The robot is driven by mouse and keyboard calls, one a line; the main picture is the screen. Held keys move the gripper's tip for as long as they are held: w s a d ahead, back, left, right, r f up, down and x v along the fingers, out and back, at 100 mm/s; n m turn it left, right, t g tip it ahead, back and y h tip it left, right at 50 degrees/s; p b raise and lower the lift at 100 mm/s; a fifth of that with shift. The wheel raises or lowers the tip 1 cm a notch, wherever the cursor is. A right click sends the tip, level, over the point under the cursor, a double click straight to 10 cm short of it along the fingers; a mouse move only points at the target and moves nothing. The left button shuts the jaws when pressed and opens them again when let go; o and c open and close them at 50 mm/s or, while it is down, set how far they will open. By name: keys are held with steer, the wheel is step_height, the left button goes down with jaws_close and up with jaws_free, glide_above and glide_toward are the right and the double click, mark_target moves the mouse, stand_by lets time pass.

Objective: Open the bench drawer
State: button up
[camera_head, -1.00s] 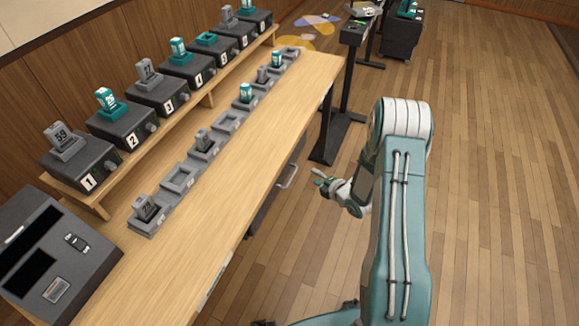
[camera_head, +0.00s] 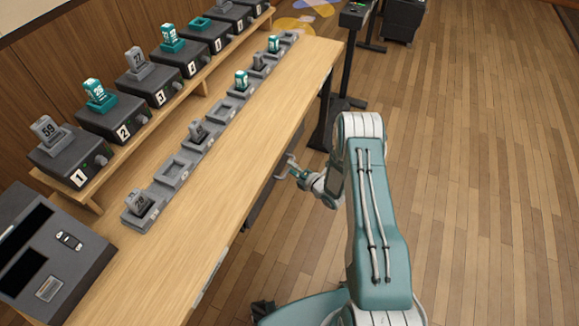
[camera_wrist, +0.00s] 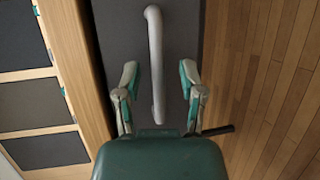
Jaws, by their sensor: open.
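The bench drawer shows as a dark grey front (camera_wrist: 118,30) in the wrist view, with a pale grey bar handle (camera_wrist: 154,35) running lengthwise down its middle. My gripper (camera_wrist: 158,76) is open, with one finger on each side of the handle and a visible gap to the bar on both sides. In the head view my gripper (camera_head: 292,168) is at the bench's right edge, beside the dark drawer (camera_head: 262,205) under the top. There the handle is hard to make out behind the gripper. I cannot tell how deep the handle sits between the fingers.
The wooden bench top (camera_head: 235,165) carries a row of grey holders (camera_head: 172,172) and a raised shelf with numbered black boxes (camera_head: 118,122). A dark console (camera_head: 45,255) stands at the lower left. A black stand (camera_head: 345,60) is beyond my arm. The floor at right is clear.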

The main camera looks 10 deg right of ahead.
steer(key=shift+x, duration=0.85)
steer(key=shift+a, duration=0.1)
jaws_close()
steer(key=shift+s, duration=0.1)
